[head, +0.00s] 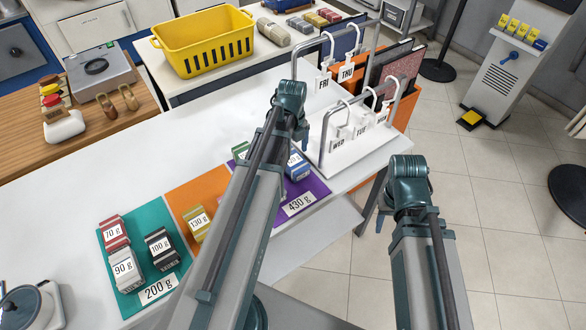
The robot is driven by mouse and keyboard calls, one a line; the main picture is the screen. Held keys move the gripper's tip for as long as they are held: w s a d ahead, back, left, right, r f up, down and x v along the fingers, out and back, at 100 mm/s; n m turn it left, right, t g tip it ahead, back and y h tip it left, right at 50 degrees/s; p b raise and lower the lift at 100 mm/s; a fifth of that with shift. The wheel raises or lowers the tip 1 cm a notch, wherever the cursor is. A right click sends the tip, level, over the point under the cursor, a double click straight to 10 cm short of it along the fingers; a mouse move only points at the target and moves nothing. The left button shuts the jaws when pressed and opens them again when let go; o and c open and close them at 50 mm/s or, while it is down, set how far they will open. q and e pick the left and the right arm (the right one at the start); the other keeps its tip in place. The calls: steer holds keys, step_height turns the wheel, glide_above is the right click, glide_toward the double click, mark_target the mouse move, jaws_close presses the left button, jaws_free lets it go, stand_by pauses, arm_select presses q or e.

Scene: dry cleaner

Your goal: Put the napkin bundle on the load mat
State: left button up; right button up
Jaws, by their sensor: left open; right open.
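Several small labelled bundles lie on coloured mats on the white counter. On the teal mat (152,214), labelled 200 g, are a red bundle (115,232) marked 70 g, a grey bundle (124,269) marked 90 g and a black bundle (159,248) marked 100 g. An olive bundle (197,221) marked 130 g lies on the orange mat (185,197). A blue bundle (298,167) lies on the purple mat (318,187), labelled 430 g. A green bundle (240,150) is partly hidden by my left arm. I cannot tell which is the napkin bundle.
A white rack (345,152) with weekday tags stands at the counter's right end, near an orange bin (404,112). A yellow basket (205,45) is on the back table. A scale (92,78) is on the wooden counter at left. The white counter's middle left is clear.

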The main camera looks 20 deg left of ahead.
mark_target(293, 159)
arm_select(q)
steer(key=f+b, duration=0.5)
steer(key=shift+s+d+f, duration=0.1)
steer(key=shift+d+f, duration=0.05)
steer(key=shift+d, duration=0.05)
steer(key=shift+c, duration=0.3)
steer(key=c, duration=1.4)
steer(key=shift+r, duration=0.2)
step_height(293, 159, up, 10)
steer(key=p, duration=1)
